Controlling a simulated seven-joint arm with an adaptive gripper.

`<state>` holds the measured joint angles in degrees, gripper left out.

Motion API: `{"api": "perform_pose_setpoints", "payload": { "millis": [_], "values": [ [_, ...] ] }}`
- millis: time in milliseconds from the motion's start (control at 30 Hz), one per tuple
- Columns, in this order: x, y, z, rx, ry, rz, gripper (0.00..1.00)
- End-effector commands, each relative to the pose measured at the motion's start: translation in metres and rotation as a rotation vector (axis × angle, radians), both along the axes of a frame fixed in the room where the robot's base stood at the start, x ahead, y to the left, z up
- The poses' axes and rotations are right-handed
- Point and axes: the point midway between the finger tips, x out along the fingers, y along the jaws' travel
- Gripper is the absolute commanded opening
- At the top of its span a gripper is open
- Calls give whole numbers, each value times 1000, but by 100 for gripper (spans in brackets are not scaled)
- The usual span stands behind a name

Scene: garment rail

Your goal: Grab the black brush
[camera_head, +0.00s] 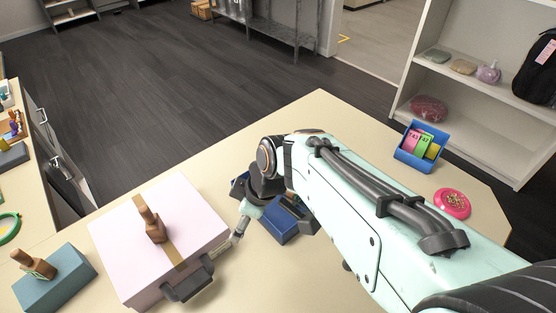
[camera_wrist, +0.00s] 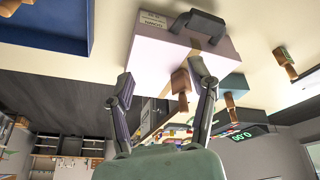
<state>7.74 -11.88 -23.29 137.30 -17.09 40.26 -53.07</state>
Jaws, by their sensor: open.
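I see nothing that is clearly a black brush. A black handle-shaped piece (camera_head: 188,284) is at the near side of a pale pink box (camera_head: 108,226); I cannot tell whether it is a brush. It also shows in the wrist view (camera_wrist: 197,22). A brown wooden piece (camera_head: 152,226) stands on the pink box, over a tan strip. My gripper (camera_wrist: 160,71) is open and empty, its fingers spread before the pink box in the wrist view. The brown piece shows by the right fingertip there. In the head view my arm hides most of the gripper.
A teal box (camera_head: 55,289) with another brown wooden piece (camera_head: 32,264) stands left of the pink box. A dark blue box (camera_head: 284,226) is partly under my arm. A blue holder with bright cards (camera_head: 407,157) and a pink-red disc (camera_head: 452,203) are at the right.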

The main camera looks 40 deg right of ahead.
Motion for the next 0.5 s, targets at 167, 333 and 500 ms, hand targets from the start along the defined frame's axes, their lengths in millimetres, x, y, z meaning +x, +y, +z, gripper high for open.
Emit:
{"api": "perform_pose_setpoints", "payload": {
  "millis": [167, 333, 500],
  "values": [
    [-25, -120, -55, -65, 92, -236, 57],
    [-103, -186, -98, -74, 282, -507, 57],
    [-142, -195, -119, -52, 382, -607, 57]
  ]
}}
